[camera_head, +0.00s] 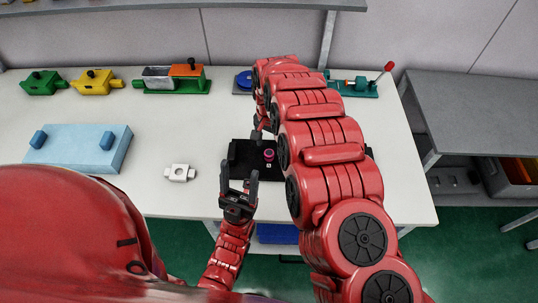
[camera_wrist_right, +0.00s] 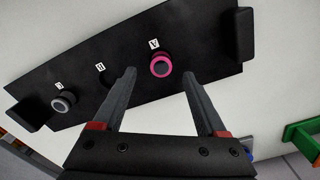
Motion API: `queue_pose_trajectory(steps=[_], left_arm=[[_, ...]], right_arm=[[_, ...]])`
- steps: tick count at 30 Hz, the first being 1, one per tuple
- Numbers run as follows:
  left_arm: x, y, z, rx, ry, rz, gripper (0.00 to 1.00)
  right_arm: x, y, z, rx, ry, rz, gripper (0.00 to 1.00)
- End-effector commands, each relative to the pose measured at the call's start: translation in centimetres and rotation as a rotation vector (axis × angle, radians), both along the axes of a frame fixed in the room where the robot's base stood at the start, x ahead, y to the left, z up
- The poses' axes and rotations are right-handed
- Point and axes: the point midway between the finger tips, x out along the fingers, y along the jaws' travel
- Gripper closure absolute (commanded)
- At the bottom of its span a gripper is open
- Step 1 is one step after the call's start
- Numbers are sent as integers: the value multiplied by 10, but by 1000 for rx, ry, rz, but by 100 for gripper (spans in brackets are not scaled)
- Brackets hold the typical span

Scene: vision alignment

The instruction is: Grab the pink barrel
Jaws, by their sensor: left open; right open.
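The pink barrel (camera_head: 269,154) stands in a black holder (camera_head: 242,150) at the front of the white table. In the right wrist view the pink barrel (camera_wrist_right: 160,66) shows as a pink ring with a dark centre, beside a label marked "A". My right gripper (camera_wrist_right: 159,76) is open, its two fingertips on either side of the barrel in that view; I cannot tell whether they touch it. In the head view my right arm partly covers the holder. My left gripper (camera_head: 240,180) is open and empty at the holder's near left edge.
A grey barrel (camera_wrist_right: 64,101) sits at the holder's other end, past an empty-looking slot. A white block (camera_head: 179,173) and a light-blue block (camera_head: 80,147) lie to the left. Green (camera_head: 42,82) and yellow (camera_head: 92,82) devices stand along the back.

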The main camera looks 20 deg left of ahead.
Motion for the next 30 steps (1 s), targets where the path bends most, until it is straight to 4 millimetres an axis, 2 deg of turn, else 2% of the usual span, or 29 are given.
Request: queue_pose_trajectory(steps=[1, 6, 12, 23, 26, 30], left_arm=[[0, 0, 8, 0, 0, 0, 38], [0, 0, 21, 0, 0, 0, 38], [0, 0, 26, 0, 0, 0, 38], [0, 0, 26, 0, 0, 0, 38], [0, 0, 26, 0, 0, 0, 38], [0, 0, 26, 0, 0, 0, 38]], right_arm=[[-1, -1, -3, -5, 3, 0, 26], [-1, 1, -20, -4, 2, -1, 26], [0, 0, -40, -4, 3, -1, 26], [0, 1, -46, -2, 1, 0, 26], [0, 1, -46, -2, 1, 0, 40], [0, 1, -46, -2, 1, 0, 65]])
